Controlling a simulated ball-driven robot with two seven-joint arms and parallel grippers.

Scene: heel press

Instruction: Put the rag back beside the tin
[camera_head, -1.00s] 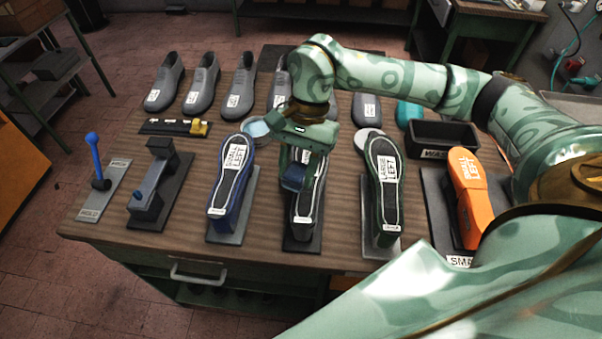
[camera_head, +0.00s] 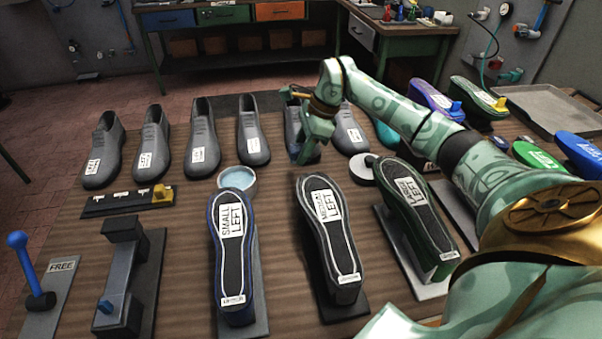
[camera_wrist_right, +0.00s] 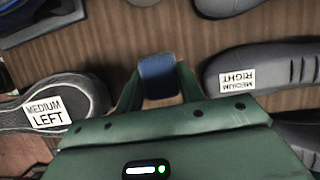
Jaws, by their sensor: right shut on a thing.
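My right gripper (camera_head: 308,155) is over the back half of the bench, by the row of grey shoes. In the right wrist view my right gripper (camera_wrist_right: 157,88) is shut on a small blue rag (camera_wrist_right: 157,74), held above bare wood between the MEDIUM LEFT sole (camera_wrist_right: 45,112) and the MEDIUM RIGHT shoe (camera_wrist_right: 260,73). The rag is hard to make out in the head view. The open round tin (camera_head: 237,181) with pale blue contents stands behind the SMALL LEFT sole (camera_head: 233,250). A round pale lid (camera_head: 361,171) lies further right. My left gripper is not in view.
Grey shoes (camera_head: 203,140) stand in a row at the back. The MEDIUM LEFT (camera_head: 327,235) and LARGE LEFT (camera_head: 413,215) soles stand upturned in front. A rack with a yellow block (camera_head: 125,200) and a blue lever (camera_head: 28,270) are at left. Bare wood shows around the tin.

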